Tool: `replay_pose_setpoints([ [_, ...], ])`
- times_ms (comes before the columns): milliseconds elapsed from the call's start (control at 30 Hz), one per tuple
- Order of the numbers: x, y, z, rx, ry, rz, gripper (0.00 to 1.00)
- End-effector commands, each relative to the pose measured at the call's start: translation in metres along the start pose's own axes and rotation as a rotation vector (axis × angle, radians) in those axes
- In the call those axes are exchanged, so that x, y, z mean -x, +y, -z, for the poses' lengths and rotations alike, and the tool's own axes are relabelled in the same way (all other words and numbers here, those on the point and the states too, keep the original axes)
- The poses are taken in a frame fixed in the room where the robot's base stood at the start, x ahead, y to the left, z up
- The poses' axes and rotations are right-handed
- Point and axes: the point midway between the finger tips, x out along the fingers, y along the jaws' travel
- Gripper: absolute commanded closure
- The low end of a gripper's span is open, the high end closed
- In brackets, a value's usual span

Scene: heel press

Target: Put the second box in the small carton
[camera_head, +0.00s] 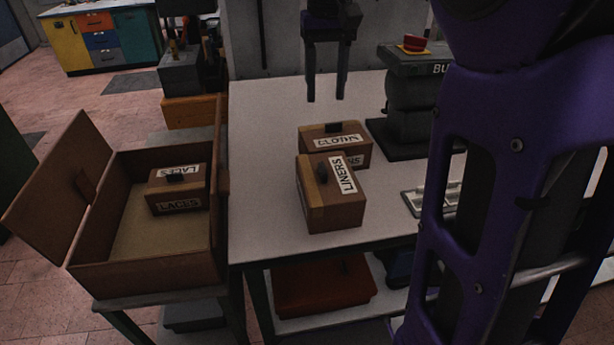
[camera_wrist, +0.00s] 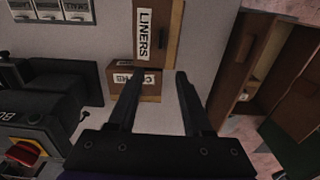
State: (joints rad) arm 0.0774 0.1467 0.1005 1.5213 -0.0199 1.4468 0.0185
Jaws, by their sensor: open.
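On the white table, a brown box labelled LINERS (camera_head: 330,205) stands in front of another brown box with a partly hidden label (camera_head: 350,150). Both have a dark knob on top. My gripper (camera_head: 327,98) is open and empty, above and behind these boxes. In the wrist view my open fingers (camera_wrist: 166,75) point toward the LINERS box (camera_wrist: 172,30) and the other box (camera_wrist: 120,85).
A dark machine with a red button (camera_head: 414,45) stands on the table to the right of the boxes. A small tray (camera_head: 430,200) lies at the right, partly behind my arm. A red bin (camera_head: 320,285) sits under the table. The table's left part is clear.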

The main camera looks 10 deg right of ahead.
Motion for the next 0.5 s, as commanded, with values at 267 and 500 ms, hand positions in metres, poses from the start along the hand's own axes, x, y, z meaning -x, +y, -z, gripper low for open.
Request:
replay_pose_setpoints([
  [267, -0.017, 0.003, -0.008, -0.006, -0.033, 0.005, 0.50],
  [500, -0.072, 0.002, -0.010, -0.006, -0.034, 0.005, 0.50],
])
